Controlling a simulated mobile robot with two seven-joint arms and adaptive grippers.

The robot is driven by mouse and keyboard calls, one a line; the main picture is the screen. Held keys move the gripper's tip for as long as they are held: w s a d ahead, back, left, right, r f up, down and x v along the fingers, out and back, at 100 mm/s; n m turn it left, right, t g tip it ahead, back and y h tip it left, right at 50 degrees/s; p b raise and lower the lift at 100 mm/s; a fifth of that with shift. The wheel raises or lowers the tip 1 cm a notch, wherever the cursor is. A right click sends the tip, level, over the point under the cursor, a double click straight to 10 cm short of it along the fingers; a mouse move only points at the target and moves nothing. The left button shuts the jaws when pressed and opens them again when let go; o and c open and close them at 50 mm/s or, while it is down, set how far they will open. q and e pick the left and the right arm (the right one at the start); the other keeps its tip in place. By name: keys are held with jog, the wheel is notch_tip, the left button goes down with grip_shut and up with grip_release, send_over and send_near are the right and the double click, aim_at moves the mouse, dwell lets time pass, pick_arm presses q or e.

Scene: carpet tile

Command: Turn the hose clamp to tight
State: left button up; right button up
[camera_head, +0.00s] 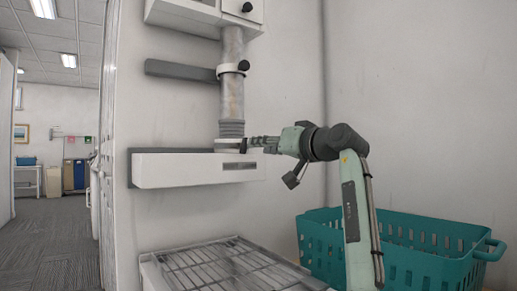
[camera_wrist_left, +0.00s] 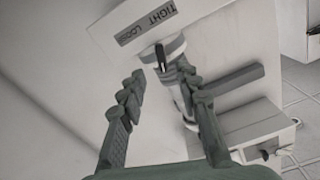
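The hose clamp (camera_head: 229,142) is a pale band around the foot of the grey hose (camera_head: 232,100), just above a white wall unit. In the left wrist view the clamp (camera_wrist_left: 174,44) has a black handle (camera_wrist_left: 161,58) that points toward a label (camera_wrist_left: 146,22) with the words TIGHT and LOOSE. I cannot tell which word the handle is set to. My left gripper (camera_head: 256,143) is level with the clamp, at its right side. In the wrist view its fingers (camera_wrist_left: 160,80) are open and apart, with the handle just beyond the tips, between them. My right gripper is not in view.
A second band with a black knob (camera_head: 243,66) circles the hose higher up. Below stand a wire rack (camera_head: 215,265) and a teal basket (camera_head: 400,250). The wall right of the hose is bare.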

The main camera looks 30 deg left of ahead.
aim_at(246, 146)
pick_arm(q)
jog(key=x, duration=0.7)
jog(key=shift+a, duration=0.15)
grip_shut()
